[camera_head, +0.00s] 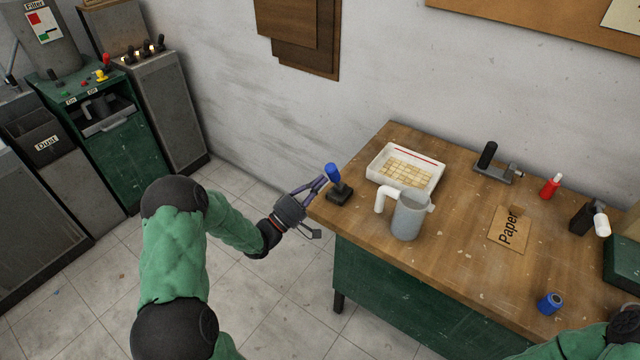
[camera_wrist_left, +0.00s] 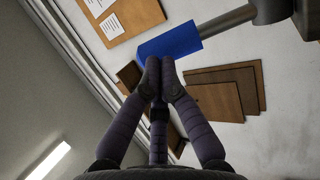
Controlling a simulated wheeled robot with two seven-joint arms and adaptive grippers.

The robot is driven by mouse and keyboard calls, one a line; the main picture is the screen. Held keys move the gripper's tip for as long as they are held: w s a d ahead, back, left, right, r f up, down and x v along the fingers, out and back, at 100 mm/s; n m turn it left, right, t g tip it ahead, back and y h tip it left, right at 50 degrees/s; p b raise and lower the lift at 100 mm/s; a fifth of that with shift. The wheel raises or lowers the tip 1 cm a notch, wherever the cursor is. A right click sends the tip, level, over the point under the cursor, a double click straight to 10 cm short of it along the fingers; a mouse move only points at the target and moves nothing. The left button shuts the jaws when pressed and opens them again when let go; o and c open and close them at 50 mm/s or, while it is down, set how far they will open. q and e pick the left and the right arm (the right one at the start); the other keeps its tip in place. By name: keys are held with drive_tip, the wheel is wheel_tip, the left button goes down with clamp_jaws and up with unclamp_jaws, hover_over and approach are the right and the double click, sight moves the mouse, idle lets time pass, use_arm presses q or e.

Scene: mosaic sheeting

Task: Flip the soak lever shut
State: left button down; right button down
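The soak lever is a blue-handled lever (camera_head: 333,173) on a small black base (camera_head: 340,193), at the table's left corner beside the white tray (camera_head: 374,173). Its handle leans slightly left in the head view. My left gripper (camera_head: 321,182) is just left of the handle, fingers pointing at it. In the left wrist view, the fingertips (camera_wrist_left: 160,66) are together, overlapping the lower edge of the blue handle (camera_wrist_left: 172,43). They look shut beside the handle, not around it; I cannot tell whether they touch. The right gripper is out of view.
The tray holds a tan mosaic sheet. A grey jug (camera_head: 408,217) stands near the table's front edge, close to the lever. A black-handled device (camera_head: 490,165), red bottle (camera_head: 550,187), paper sheet (camera_head: 508,231) and blue roll (camera_head: 549,303) are farther right. The floor left of the table is clear.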

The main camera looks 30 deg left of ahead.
use_arm(q)
drive_tip(key=shift+w+d+r, duration=0.1)
drive_tip(key=shift+w+r, duration=0.05)
drive_tip(key=shift+w, duration=0.1)
drive_tip(key=w+r+g+y+p, duration=0.1)
drive_tip(key=w+r+g+p, duration=0.1)
drive_tip(key=p, duration=0.4)
drive_tip(key=w+r+n+g+y+p, duration=0.1)
drive_tip(key=w+g+p, duration=0.1)
drive_tip(key=p, duration=0.4)
drive_tip(key=shift+w+d+r+n, duration=0.2)
drive_tip(key=shift+r+n, duration=0.1)
drive_tip(key=shift+r, duration=0.1)
drive_tip(key=shift+w+d+f+n+g+y+p, duration=0.1)
drive_tip(key=shift+w+n+g+y+p, duration=0.2)
drive_tip(key=shift+w+g+p, duration=1.5)
drive_tip(key=shift+w+d+n+g+y+p, duration=0.15)
drive_tip(key=shift+w+y+p, duration=0.6)
drive_tip(key=shift+p, duration=2.15)
drive_tip(key=shift+w+a+h, duration=0.1)
drive_tip(key=shift+w+h, duration=0.25)
